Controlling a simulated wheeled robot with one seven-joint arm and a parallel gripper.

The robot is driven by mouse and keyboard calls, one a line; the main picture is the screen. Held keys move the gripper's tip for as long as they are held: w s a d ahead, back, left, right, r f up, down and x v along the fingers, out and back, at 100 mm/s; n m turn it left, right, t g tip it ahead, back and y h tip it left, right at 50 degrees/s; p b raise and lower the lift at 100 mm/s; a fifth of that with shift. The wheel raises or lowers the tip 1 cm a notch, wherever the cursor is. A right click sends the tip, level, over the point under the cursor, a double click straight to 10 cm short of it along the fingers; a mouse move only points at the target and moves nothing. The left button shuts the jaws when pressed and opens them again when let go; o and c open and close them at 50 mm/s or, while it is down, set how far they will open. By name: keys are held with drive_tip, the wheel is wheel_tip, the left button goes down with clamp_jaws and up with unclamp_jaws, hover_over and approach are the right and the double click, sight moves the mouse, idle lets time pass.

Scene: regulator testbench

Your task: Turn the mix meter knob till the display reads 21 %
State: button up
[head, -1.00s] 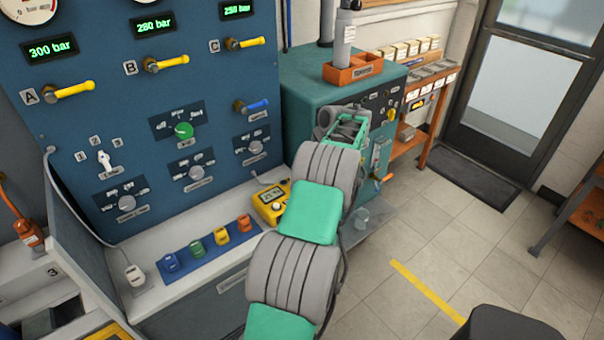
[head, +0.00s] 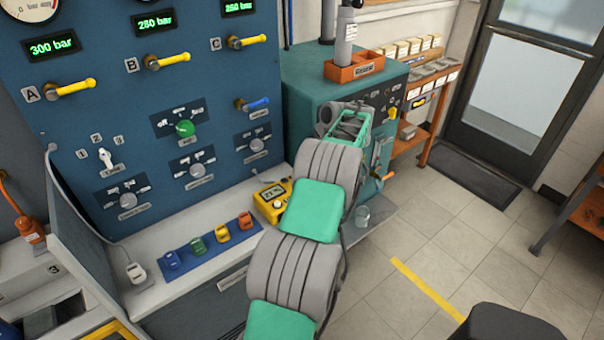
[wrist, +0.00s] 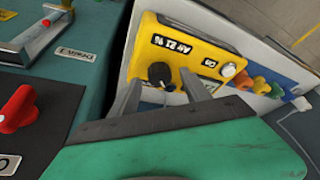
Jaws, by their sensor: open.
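The mix meter is a yellow box (head: 267,205) on the bench ledge in the head view, partly hidden behind my arm. It also fills the upper middle of the wrist view (wrist: 205,61), where it appears turned round. My gripper (wrist: 161,82) is open, with one finger on each side of the knob. I cannot tell whether either finger touches it. My arm hides the gripper in the head view.
A blue panel (head: 75,215) with yellow levers, dials and pressure displays stands behind the ledge. Several coloured connectors (head: 197,246) lie left of the meter. A teal cabinet (head: 300,80) stands behind my arm. In the wrist view, a red knob (wrist: 18,108) is at the left.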

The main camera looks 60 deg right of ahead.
drive_tip(key=p+v, duration=0.1)
drive_tip(key=v, duration=0.6)
drive_tip(key=shift+p, duration=0.3)
drive_tip(key=shift+r, duration=0.15)
